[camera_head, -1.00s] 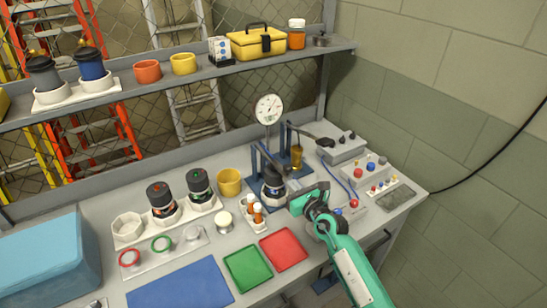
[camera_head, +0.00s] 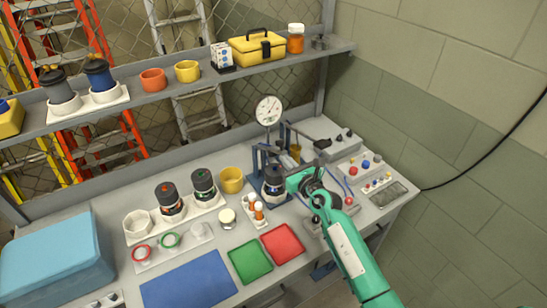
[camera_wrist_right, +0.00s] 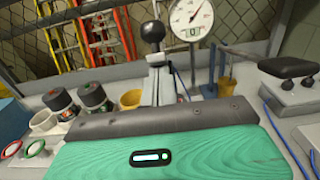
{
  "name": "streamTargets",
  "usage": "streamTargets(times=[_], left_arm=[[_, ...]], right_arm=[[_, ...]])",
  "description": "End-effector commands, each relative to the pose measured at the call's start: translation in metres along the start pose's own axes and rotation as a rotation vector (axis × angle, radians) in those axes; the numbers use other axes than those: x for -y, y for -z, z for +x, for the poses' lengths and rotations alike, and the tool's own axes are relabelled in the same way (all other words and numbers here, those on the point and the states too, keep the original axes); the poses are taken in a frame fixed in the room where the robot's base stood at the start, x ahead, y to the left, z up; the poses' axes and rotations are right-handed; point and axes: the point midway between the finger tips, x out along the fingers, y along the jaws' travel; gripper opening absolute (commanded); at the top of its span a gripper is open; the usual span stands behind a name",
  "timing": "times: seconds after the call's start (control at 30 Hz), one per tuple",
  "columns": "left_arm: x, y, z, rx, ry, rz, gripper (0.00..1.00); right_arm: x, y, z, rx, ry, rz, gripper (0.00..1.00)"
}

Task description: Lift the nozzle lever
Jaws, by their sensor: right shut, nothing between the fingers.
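A blue-framed rig (camera_head: 257,165) stands at the back of the bench beside a round dial gauge (camera_head: 268,110). A black-and-white canister (camera_head: 274,184) sits in it. In the right wrist view, a lever with a black ball knob (camera_wrist_right: 152,32) points toward the camera, just beyond my gripper. A second lever has a flat black handle (camera_wrist_right: 287,66), farther right. I cannot tell for certain which is the nozzle lever. My right gripper (camera_head: 296,178) is shut and empty, right beside the canister; its fingertips are hard to make out and contact is unclear. My left gripper is out of view.
Control boxes with knobs (camera_head: 366,164) stand right of the rig. Left are a yellow cup (camera_head: 231,180) and dark canisters (camera_head: 204,185). Green (camera_head: 249,262) and red (camera_head: 282,243) trays and a blue mat (camera_head: 188,284) lie in front. A shelf (camera_head: 140,97) runs above.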

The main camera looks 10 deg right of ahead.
Motion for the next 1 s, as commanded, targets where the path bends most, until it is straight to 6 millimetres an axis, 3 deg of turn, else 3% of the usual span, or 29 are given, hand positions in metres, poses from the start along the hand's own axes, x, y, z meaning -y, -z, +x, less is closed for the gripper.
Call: streamTargets(times=[0.03, 0.17, 0.43, 0.7, 1.0], left_arm=[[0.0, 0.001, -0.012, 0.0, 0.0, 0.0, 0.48], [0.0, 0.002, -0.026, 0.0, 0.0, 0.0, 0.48], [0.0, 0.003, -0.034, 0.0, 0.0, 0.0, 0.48], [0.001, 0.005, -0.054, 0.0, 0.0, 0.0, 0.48], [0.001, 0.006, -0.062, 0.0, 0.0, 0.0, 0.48]], right_arm=[[0.0, -0.014, 0.004, 0.003, 0.001, 0.0, 0.0], [0.0, -0.029, 0.013, 0.002, 0.001, -0.001, 0.0], [0.0, -0.037, 0.022, 0.002, 0.0, 0.0, 0.0], [0.0, -0.063, 0.045, 0.002, 0.0, 0.0, 0.0], [0.0, -0.077, 0.067, 0.003, 0.0, 0.0, 0.0]])
